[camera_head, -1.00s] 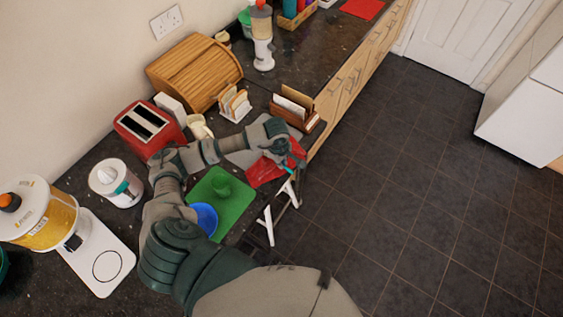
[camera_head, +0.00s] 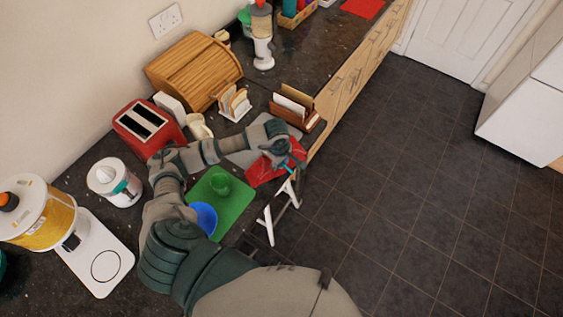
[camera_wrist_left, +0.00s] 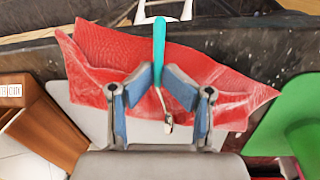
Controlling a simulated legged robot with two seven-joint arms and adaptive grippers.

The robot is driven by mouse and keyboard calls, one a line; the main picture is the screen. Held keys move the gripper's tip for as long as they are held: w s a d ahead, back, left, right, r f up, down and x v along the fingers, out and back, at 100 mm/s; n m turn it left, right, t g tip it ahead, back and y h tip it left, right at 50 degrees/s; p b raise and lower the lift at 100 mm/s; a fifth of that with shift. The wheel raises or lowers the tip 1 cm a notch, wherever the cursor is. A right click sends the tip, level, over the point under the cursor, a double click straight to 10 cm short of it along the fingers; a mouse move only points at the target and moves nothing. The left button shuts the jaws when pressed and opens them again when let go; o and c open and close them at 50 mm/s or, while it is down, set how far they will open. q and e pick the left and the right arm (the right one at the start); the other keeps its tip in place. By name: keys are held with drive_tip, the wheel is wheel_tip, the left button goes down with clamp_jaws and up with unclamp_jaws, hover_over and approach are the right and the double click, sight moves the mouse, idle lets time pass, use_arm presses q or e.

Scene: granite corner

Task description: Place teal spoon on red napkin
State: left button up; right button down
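The teal spoon (camera_wrist_left: 159,42) has a teal handle and a metal end; in the left wrist view it lies across the red napkin (camera_wrist_left: 90,60), its handle tip past the napkin's far edge. My left gripper (camera_wrist_left: 161,72) is shut on the teal handle over the napkin. In the head view my left gripper (camera_head: 280,153) is at the counter's front edge, hiding part of the red napkin (camera_head: 262,173). The teal spoon (camera_head: 291,162) shows only in part there. The napkin is creased. I cannot tell whether the spoon touches it.
A wooden letter holder (camera_head: 296,108) and toast rack (camera_head: 235,103) stand behind my gripper. A red toaster (camera_head: 146,127) stands further left.

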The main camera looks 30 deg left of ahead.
use_arm(q)
drive_tip(key=shift+s, duration=0.25)
wheel_tip(320, 180, up, 2)
drive_tip(key=shift+w+r+p, duration=0.1)
drive_tip(key=shift+w+p, duration=0.05)
drive_tip(key=shift+p, duration=0.5)
wheel_tip(320, 180, up, 11)
drive_tip(key=s+b, duration=0.1)
drive_tip(key=shift+a, duration=0.2)
